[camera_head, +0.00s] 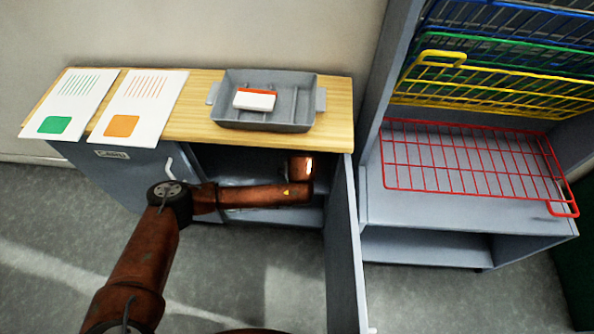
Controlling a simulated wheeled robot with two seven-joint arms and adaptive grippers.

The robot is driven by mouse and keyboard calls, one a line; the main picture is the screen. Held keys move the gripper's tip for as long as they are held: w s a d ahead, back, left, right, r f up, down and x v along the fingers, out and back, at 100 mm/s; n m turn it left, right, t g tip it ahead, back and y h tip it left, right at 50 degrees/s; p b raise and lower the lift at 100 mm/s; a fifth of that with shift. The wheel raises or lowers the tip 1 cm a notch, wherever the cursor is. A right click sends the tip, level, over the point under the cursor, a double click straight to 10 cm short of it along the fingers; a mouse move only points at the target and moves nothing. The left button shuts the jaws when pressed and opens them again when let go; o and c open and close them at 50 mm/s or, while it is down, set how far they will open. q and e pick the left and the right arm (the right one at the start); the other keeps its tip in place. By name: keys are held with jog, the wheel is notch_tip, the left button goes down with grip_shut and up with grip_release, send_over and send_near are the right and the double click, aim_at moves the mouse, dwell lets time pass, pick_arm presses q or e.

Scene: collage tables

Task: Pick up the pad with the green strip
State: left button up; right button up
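No pad with a green strip can be made out. A white pad with an orange-red strip (254,99) lies in the grey tray (301,119) on the wooden cabinet top. One brown arm of mine comes in from the lower left and reaches into the open part of the grey cabinet (140,181) below that top. Its far end is inside, under the counter edge, and its gripper cannot be seen. My arm hides part of the cabinet's inside. My other gripper is not in view.
A sheet with a green square (75,100) and a sheet with an orange square (143,100) lie left of the tray. The open cabinet door (343,245) sticks out forward. At right, a shelf unit holds a red wire rack (470,160) and yellow, green and blue ones above.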

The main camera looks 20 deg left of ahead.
pick_arm(q)
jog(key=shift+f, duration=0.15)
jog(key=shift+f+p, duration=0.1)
jog(key=shift+p, duration=0.2)
dwell(0.3)
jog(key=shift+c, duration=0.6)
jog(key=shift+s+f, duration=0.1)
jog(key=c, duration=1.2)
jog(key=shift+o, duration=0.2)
